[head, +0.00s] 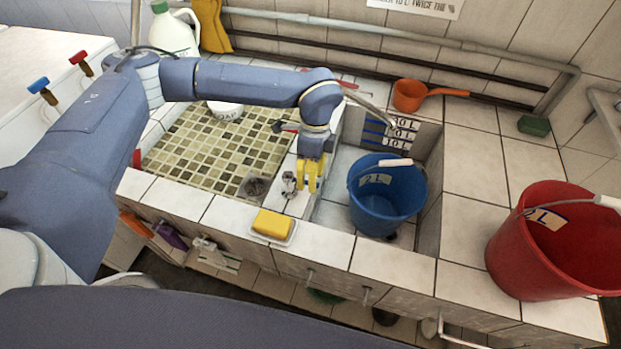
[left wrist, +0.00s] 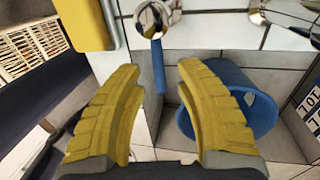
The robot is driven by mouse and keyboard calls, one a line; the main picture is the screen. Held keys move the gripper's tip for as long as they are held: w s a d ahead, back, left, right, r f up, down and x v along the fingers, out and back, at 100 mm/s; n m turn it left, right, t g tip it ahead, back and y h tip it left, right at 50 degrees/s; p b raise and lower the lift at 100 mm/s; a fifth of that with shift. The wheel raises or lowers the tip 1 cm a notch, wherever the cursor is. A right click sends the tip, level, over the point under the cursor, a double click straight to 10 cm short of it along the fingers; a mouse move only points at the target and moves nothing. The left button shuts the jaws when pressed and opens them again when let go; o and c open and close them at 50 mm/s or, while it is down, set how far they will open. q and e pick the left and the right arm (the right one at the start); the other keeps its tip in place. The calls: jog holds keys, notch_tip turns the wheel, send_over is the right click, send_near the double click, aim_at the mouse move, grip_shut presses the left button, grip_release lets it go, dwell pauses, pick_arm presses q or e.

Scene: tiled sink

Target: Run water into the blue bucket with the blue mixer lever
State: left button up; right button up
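The blue bucket (head: 387,198), marked 2L, stands in the right-hand basin with its rim upward. It also shows in the left wrist view (left wrist: 244,82), partly behind one finger. The blue mixer lever (left wrist: 158,66) hangs from a chrome fitting (left wrist: 153,18), beyond and between my fingertips, with no contact visible. In the head view a chrome fitting (head: 289,185) stands on the divider beside my gripper; the blue lever is not clear there. My left gripper (head: 309,182) points down over the divider, open and empty. My right gripper is out of view.
A yellow sponge (head: 272,223) lies on a dish at the front ledge. A red bucket (head: 545,240) stands on the right counter. An orange scoop (head: 408,95) lies behind the basin. A chrome spout (head: 370,108) reaches over the basin. The tiled left basin (head: 215,145) is mostly clear.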

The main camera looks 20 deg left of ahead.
pick_arm(q)
notch_tip(320, 180, up, 11)
jog(key=w, duration=0.2)
dwell(0.3)
jog(key=shift+w, duration=0.1)
